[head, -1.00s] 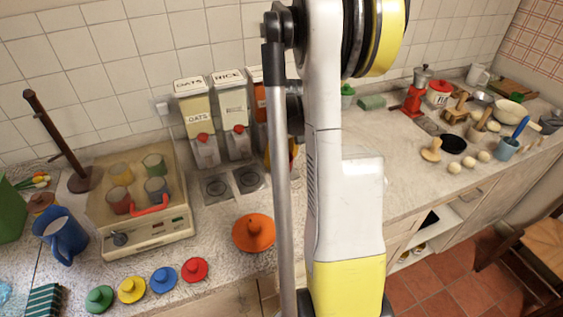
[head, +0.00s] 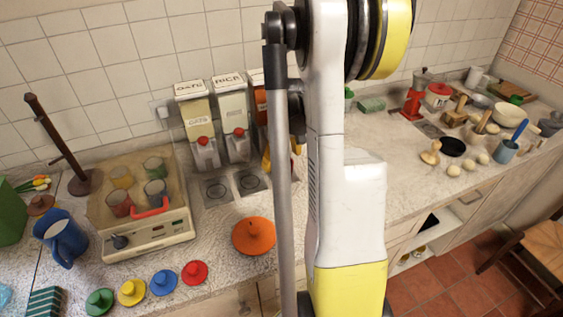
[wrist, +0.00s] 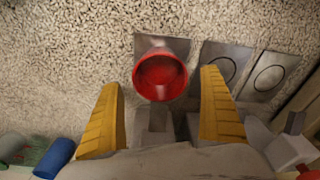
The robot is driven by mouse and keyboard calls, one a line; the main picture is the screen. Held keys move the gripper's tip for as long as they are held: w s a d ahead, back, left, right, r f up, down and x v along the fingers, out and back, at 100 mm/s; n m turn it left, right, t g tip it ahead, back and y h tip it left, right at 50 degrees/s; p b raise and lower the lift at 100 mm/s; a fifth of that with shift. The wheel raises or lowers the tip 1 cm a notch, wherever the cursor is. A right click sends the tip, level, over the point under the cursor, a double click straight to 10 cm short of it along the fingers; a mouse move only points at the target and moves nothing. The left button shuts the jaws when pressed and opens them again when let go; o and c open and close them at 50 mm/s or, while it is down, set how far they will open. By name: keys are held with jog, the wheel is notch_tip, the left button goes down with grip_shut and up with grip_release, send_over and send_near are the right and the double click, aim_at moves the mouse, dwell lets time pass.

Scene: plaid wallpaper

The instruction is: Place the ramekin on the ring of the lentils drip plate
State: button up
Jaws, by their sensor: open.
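The red ramekin (wrist: 160,92) is seen from above in the wrist view, between the fingertips of my gripper (wrist: 160,78), with a gap on each side. My gripper's yellow fingers are spread open. The ramekin overlaps the leftmost metal drip plate (wrist: 180,46), which appears to be the lentils plate. That plate's ring is hidden, so exact centring cannot be told. In the head view my arm hides the ramekin and this plate; only bits of yellow finger show beside the arm. The orange third dispenser (head: 261,101) is mostly hidden.
The oats dispenser (head: 196,115) and rice dispenser (head: 232,110) stand left of my arm, with ringed plates in front. An orange lid (head: 254,236) lies nearer the front edge. Speckled counter beyond the plates is clear in the wrist view.

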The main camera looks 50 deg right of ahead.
notch_tip(320, 180, up, 10)
jog(key=s+p, duration=0.1)
jog(key=p, duration=0.2)
jog(key=w+a+r+t, duration=0.15)
jog(key=a+r, duration=0.35)
jog(key=a, duration=0.6)
jog(key=s+a+r+n+t, duration=0.1)
jog(key=s+a+t, duration=0.1)
jog(key=a, duration=1)
jog(key=s+a+r+n+t, duration=0.1)
jog(key=s+a, duration=0.4)
jog(key=a, duration=0.8)
jog(key=shift+r+t, duration=0.65)
